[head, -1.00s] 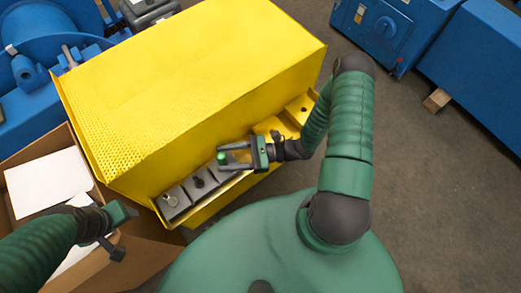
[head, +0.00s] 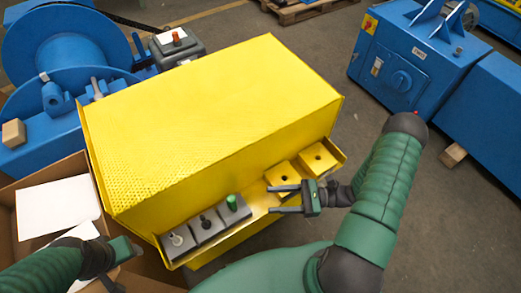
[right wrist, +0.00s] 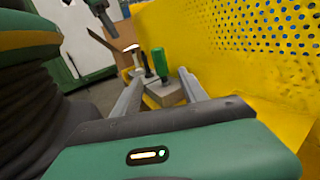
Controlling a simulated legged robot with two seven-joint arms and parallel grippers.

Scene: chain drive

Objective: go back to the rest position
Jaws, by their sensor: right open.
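My right gripper (head: 285,198) is open and empty beside the front ledge of the yellow guard box (head: 215,100), apart from the block with the green knob (head: 232,202). In the right wrist view the green knob (right wrist: 160,62) stands upright beyond my open fingers (right wrist: 160,92). Two more grey blocks stand in the row left of it, one with a black knob (head: 206,222) and one with a pale knob (head: 177,239). My left gripper (head: 125,262) is at the lower left over the cardboard box; its fingers do not show clearly.
Two yellow blocks with holes (head: 283,177) sit on the ledge's right part. A cardboard box (head: 20,265) with white sheets (head: 55,207) is at the left. Blue machines (head: 405,60) stand at the back right, and a blue drum (head: 65,50) at the left.

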